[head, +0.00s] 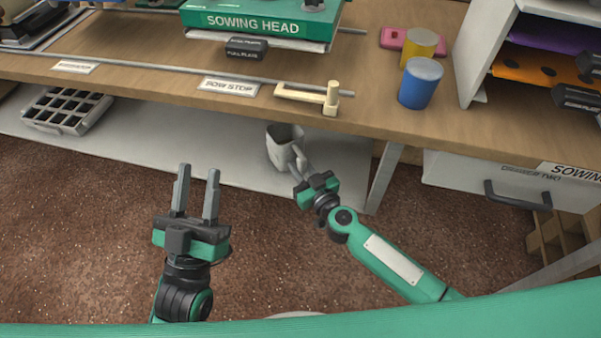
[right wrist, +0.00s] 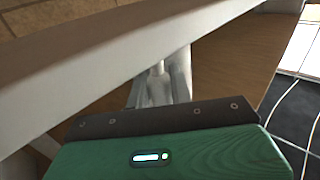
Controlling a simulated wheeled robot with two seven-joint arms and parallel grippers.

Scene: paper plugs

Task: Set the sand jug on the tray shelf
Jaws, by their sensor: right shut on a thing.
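The sand jug (head: 281,150) is a pale grey open-topped vessel, in the head view just under the bench's front edge. My right gripper (head: 298,164) is shut on its near right side. The jug shows against the pale tray shelf (head: 190,148) below the bench; whether it touches the shelf I cannot tell. In the right wrist view the grey jug (right wrist: 158,88) is partly hidden behind my gripper's dark edge. My left gripper (head: 196,192) is open and empty, pointing up over the brown floor, left of the jug.
A cell tray (head: 68,110) sits at the shelf's left end. The wooden bench top (head: 370,112) overhangs the shelf, with a wooden row stop (head: 312,96) and a blue cylinder (head: 420,84) near its edge. A pale bench leg (head: 383,180) stands right of the jug. The shelf's middle is clear.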

